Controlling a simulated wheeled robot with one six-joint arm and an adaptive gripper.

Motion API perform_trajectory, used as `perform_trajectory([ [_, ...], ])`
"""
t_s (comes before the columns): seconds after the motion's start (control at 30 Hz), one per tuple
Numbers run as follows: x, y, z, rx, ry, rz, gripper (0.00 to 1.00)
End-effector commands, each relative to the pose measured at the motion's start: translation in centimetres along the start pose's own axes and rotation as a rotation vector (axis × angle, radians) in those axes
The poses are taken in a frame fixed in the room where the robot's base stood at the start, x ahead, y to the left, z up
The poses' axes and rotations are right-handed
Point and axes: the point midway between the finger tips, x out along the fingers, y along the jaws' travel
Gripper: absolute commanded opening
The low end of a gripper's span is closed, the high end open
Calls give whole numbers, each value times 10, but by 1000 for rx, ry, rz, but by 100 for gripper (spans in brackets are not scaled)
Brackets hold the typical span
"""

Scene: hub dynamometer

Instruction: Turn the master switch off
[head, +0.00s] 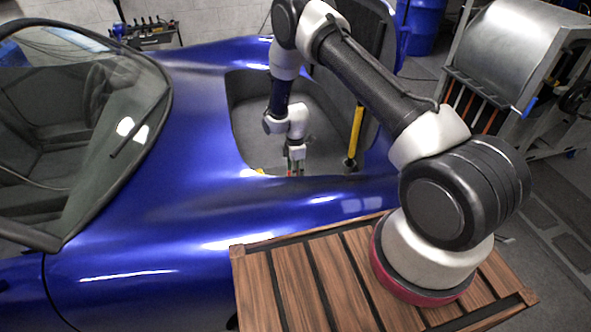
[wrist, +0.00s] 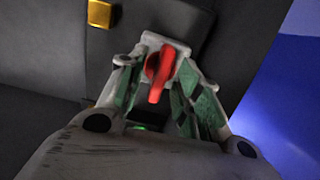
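The master switch is a red key-like handle (wrist: 158,75) on a pale grey plate (wrist: 150,42), at the upper middle of the wrist view. The handle's narrow end points down in the picture. My gripper (wrist: 162,82) is open, with one green-padded finger to each side of the red handle. A gap shows between the handle and each pad, and I cannot tell how deep the fingers reach around it. In the head view my gripper (head: 296,160) is down inside the car's open front compartment, near its front edge. There the switch is too small to make out.
The compartment (head: 247,105) sits in a blue car body (head: 190,130), its rim close to my gripper. A yellow-and-black strut (head: 355,135) stands to the right. A yellow block (wrist: 100,13) lies up and left of the switch. A wooden slatted surface (head: 310,280) is in front.

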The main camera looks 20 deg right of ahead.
Motion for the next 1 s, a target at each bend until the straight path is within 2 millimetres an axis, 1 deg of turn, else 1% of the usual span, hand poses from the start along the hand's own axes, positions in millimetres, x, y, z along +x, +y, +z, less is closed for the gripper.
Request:
perform_trajectory([
  [0.07, -2, 0, 0, 0, 0, 0, 34],
  [0.17, -11, 1, 0, 0, 1, 2, 34],
  [0.27, -29, 1, 0, 0, 1, 2, 34],
  [0.5, -83, 1, 0, 0, 1, 3, 34],
  [0.6, -101, 1, 0, 0, 1, 2, 34],
  [0.7, -112, 0, 0, 0, 0, 1, 34],
  [0.8, -118, 0, 0, 0, 0, 0, 34],
  [1.0, -120, 0, 0, 0, 0, 0, 34],
])
